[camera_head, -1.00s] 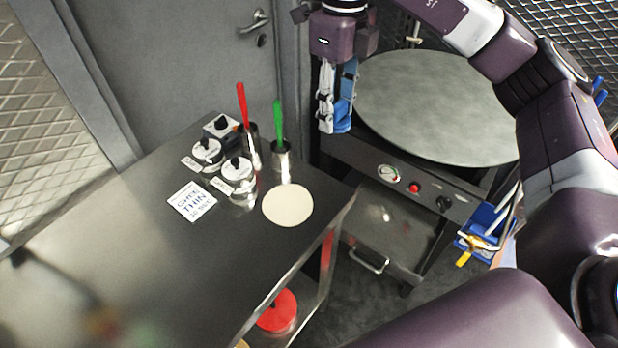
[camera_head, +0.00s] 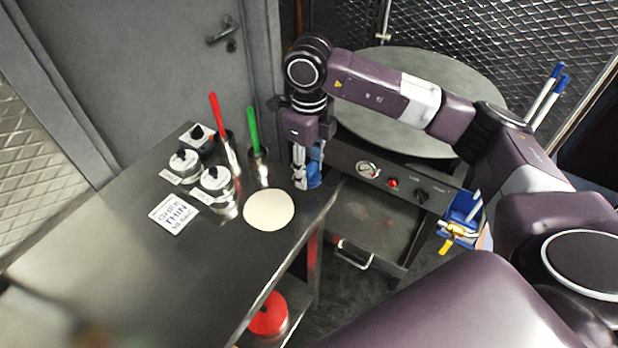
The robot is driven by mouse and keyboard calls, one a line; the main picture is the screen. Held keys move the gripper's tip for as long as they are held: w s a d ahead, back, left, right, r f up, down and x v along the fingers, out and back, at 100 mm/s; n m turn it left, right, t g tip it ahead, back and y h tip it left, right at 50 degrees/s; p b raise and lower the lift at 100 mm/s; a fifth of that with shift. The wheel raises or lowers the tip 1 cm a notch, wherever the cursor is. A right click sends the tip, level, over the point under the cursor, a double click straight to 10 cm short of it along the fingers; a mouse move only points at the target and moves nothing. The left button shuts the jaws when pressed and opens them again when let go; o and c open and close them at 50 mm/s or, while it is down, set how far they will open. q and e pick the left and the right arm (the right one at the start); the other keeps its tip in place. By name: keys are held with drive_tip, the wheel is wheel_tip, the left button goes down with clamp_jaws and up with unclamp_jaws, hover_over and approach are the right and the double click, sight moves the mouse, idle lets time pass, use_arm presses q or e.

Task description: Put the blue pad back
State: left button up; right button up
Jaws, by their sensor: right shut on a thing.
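My right gripper (camera_head: 305,178) points down at the table's right end, beside the pale round dough disc (camera_head: 269,210). It is shut on the blue pad (camera_head: 315,172), which shows on the right side of the fingers and is partly hidden by them. I cannot tell whether the pad touches the tabletop (camera_head: 125,265) or hangs just above it. My left gripper is not in view.
Red-handled (camera_head: 215,115) and green-handled (camera_head: 253,130) tools stand in metal cups near the gripper. Lidded pots (camera_head: 216,180) and a white card (camera_head: 173,214) lie left. The round griddle (camera_head: 430,90) stands behind my arm. A blue caddy (camera_head: 462,208) hangs on its right.

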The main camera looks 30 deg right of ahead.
sight(309, 182)
wheel_tip(309, 182, down, 4)
drive_tip(key=shift+f+p, duration=0.1)
drive_tip(key=shift+p, duration=0.3)
drive_tip(key=shift+f, duration=0.2)
drive_tip(key=o, duration=1.1)
drive_tip(key=shift+r, duration=0.15)
